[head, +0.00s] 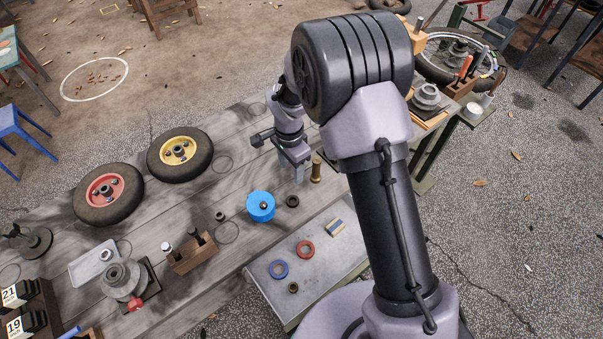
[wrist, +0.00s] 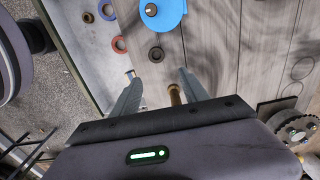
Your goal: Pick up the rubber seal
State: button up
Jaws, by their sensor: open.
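A small black ring (head: 292,201), which looks like the rubber seal, lies flat on the grey wooden bench just right of a blue round part. In the wrist view the black ring (wrist: 156,54) lies just beyond my fingertips, roughly centred between them. My gripper (head: 300,178) points down over the bench, behind the ring in the head view. In the wrist view my gripper (wrist: 159,76) is open, with nothing held between its fingers. The height of the fingertips above the bench is hard to tell.
A brass post (head: 316,170) stands close beside my gripper. The blue round part (head: 261,206) is near the ring. A red ring (head: 306,250) and a blue ring (head: 279,269) lie on a lower grey shelf (head: 262,290). Two wheels (head: 108,193) lie farther left.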

jog(key=b, duration=0.2)
send_over(293, 203)
jog(key=f, duration=0.9)
jog(key=shift+w+a+f, duration=0.15)
jog(key=shift+w+f, duration=0.1)
jog(key=shift+w, duration=0.05)
jog(key=f, duration=0.2)
jog(key=f+b, duration=0.1)
jog(key=f, duration=0.1)
jog(key=f+b, duration=0.1)
jog(key=shift+s+f, duration=0.25)
jog(key=shift+f, duration=0.15)
jog(key=shift+r, duration=0.1)
grip_shut()
